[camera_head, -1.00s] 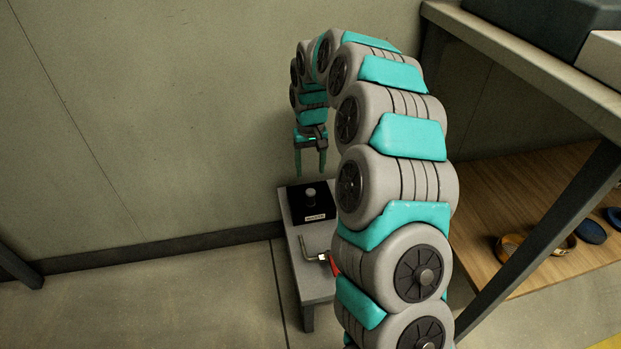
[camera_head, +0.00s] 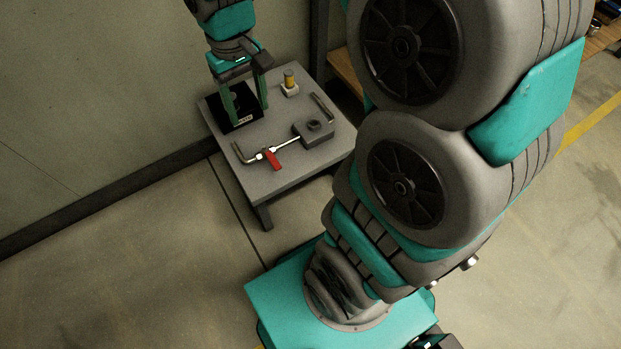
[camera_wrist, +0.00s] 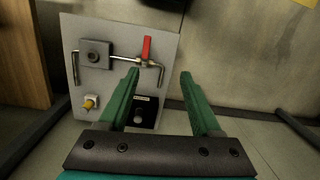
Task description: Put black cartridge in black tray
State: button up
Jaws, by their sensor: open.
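A black square block with a white label (camera_head: 242,122) sits at the far left corner of the small grey table (camera_head: 290,175). It looks like the black tray. A dark round piece stands in its middle, partly hidden by a finger, and may be the black cartridge. The block also shows in the wrist view (camera_wrist: 152,103), with the round piece (camera_wrist: 138,119) beside the left finger. My gripper (camera_head: 248,107) is open with green fingers pointing down at the block, one on each side in the head view. Whether the fingers touch anything cannot be told. Nothing is visibly held.
A bent metal pipe with a red lever (camera_head: 271,158) runs to a grey block (camera_head: 314,132) on the table. A yellow-topped fitting on a white base (camera_head: 290,83) stands at the back. A wall is close behind the table. A wooden shelf (camera_head: 346,75) is at the right.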

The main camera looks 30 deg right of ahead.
jog(key=s+d+f+m, duration=0.1)
jog(key=s, duration=1.8)
jog(key=shift+s+d+f+g, duration=0.15)
jog(key=shift+s+d+g, duration=0.15)
jog(key=shift+d+g, duration=0.1)
